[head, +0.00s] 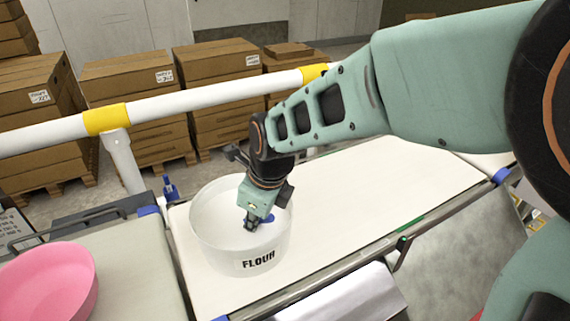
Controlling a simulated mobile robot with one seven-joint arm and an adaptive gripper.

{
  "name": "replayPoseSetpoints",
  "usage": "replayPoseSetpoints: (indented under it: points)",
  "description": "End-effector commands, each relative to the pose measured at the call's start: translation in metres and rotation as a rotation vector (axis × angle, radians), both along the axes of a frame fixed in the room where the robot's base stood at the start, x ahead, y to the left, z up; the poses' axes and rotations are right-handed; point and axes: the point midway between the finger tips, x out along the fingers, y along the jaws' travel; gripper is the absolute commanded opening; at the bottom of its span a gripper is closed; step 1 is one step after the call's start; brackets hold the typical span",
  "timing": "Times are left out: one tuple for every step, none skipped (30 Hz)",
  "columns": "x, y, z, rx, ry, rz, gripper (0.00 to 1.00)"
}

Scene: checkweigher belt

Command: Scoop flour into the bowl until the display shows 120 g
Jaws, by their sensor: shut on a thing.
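A white round tub marked FLOUR (210,240) stands on the pale belt. The rest of the scoop is hidden by my gripper and the tub. The flour surface is hard to tell from the tub's white inside. A pink bowl (48,285) sits on a grey-beige platform at the lower left, cut off by the picture edge. It looks empty in the part that shows. No readable weight display is in view.
The white belt (370,190) is clear right of the tub. A white rail with yellow bands (180,100) runs behind it. A dark panel with small lettering (14,228) is at the left edge. Stacked cartons (125,88) stand behind the rail.

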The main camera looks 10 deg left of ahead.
Motion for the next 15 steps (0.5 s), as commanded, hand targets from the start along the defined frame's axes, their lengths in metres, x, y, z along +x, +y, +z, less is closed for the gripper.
replayPoseSetpoints:
  points:
    - [0.000,0.000,0.007,0.001,-0.001,0.000,0.00]
    - [0.000,0.000,0.010,0.001,-0.001,0.000,0.00]
    - [0.000,0.000,0.013,0.001,-0.001,0.000,0.00]
    - [0.000,0.000,0.015,0.002,-0.002,0.000,0.00]
    - [0.000,0.000,0.017,0.002,-0.002,0.000,0.00]
    - [0.001,0.001,0.020,0.002,-0.002,0.000,0.00]
    - [0.001,0.001,0.022,0.002,-0.002,0.000,0.00]
    - [0.001,0.001,0.024,0.002,-0.002,0.000,0.00]
    - [0.001,0.001,0.027,0.002,-0.002,0.000,0.00]
    - [0.001,0.001,0.029,0.002,-0.002,0.000,0.00]
    - [0.001,0.001,0.031,0.002,-0.002,0.000,0.00]
    - [0.001,0.001,0.034,0.002,-0.002,0.000,0.00]
    - [0.000,0.001,0.036,0.002,-0.002,0.000,0.00]
    - [0.000,0.001,0.038,0.002,-0.002,0.000,0.00]
    - [0.000,0.000,0.041,0.002,-0.002,0.000,0.00]
